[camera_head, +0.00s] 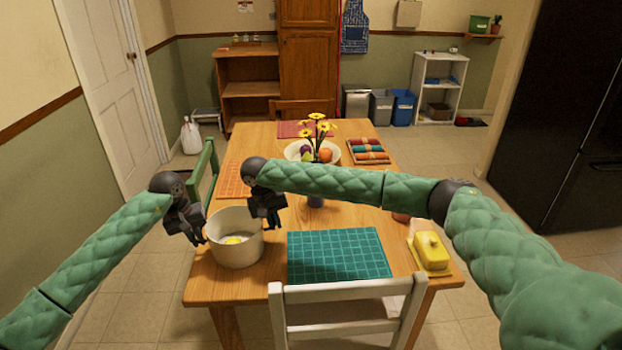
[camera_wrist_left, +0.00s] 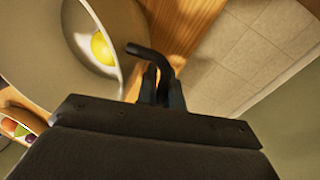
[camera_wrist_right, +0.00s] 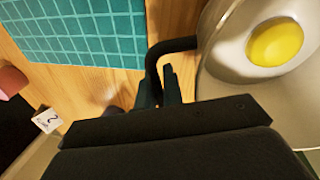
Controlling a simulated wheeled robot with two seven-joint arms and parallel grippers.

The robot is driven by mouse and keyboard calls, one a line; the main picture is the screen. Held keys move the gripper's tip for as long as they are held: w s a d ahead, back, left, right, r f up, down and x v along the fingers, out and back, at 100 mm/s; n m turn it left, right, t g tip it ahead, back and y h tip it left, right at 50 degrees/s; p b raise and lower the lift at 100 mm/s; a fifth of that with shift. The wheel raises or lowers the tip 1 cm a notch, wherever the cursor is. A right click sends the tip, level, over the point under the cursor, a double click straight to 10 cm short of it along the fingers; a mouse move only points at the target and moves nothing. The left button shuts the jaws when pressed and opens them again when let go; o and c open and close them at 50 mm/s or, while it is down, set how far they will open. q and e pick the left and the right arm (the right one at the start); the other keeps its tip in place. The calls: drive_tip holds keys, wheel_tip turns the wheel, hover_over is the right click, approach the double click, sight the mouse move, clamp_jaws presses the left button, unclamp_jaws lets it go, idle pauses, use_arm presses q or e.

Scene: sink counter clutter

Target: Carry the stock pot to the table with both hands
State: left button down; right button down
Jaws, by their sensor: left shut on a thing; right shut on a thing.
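The light-coloured stock pot (camera_head: 236,252) is upright at the front left of the wooden table (camera_head: 240,287), by its left edge. I cannot tell whether its base touches the top. Something yellow and white shows inside it. My left gripper (camera_head: 198,236) is shut on the pot's dark left handle (camera_wrist_left: 148,50). My right gripper (camera_head: 268,218) is shut on the other dark handle (camera_wrist_right: 172,45). The pot wall also shows in the left wrist view (camera_wrist_left: 35,60) and the right wrist view (camera_wrist_right: 222,85).
A teal mat (camera_head: 338,254) lies right of the pot, an orange mat (camera_head: 233,180) behind it. A vase of yellow flowers (camera_head: 318,130), a fruit bowl (camera_head: 297,150) and a yellow butter dish (camera_head: 431,250) stand on the table. A white chair (camera_head: 345,290) is in front, a green chair (camera_head: 208,165) left.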

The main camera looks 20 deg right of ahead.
use_arm(q)
drive_tip(key=shift+f, duration=0.25)
use_arm(e)
drive_tip(key=shift+f, duration=0.25)
use_arm(q)
drive_tip(key=c, duration=1.5)
unclamp_jaws()
drive_tip(key=shift+r, duration=0.1)
drive_tip(key=shift+c, duration=0.2)
use_arm(e)
drive_tip(key=c, duration=1.5)
unclamp_jaws()
drive_tip(key=shift+r, duration=0.1)
drive_tip(key=shift+c, duration=0.2)
use_arm(q)
drive_tip(key=o, duration=0.7)
drive_tip(key=shift+d, duration=0.1)
use_arm(e)
drive_tip(key=shift+a, duration=0.1)
use_arm(q)
drive_tip(key=shift+o, duration=0.2)
drive_tip(key=shift+d, duration=0.1)
drive_tip(key=shift+r, duration=0.1)
use_arm(e)
drive_tip(key=shift+a, duration=0.1)
use_arm(q)
drive_tip(key=shift+d, duration=0.15)
drive_tip(key=shift+c, duration=0.8)
use_arm(e)
drive_tip(key=shift+s+a, duration=0.1)
